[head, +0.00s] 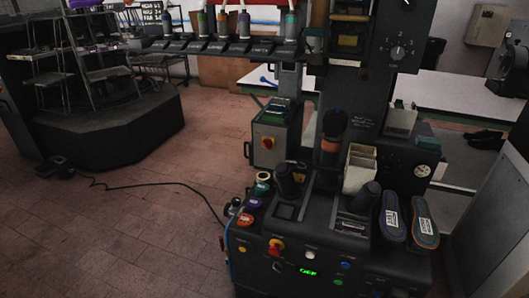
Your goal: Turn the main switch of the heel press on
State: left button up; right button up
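The heel press (330,215) stands right of centre in the head view, a dark machine with a sloped front panel. A red and yellow rotary switch (275,246), which looks like the main switch, sits at the upper left of that panel. Its exact handle angle is too small to tell. Below and right of it a small green lit display (308,271) seems to read "OFF". Neither of my grippers is in view.
A grey box (268,142) behind the press carries another red and yellow switch. Two shoe soles (408,220) rest at the press's right. Jars (262,183) stand on its left edge. A black cable (150,184) crosses the tiled floor, otherwise clear at front left.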

aim_at(267, 143)
jog(key=i+j, duration=0.75)
jog(key=i, duration=0.15)
jog(key=l+z, duration=0.05)
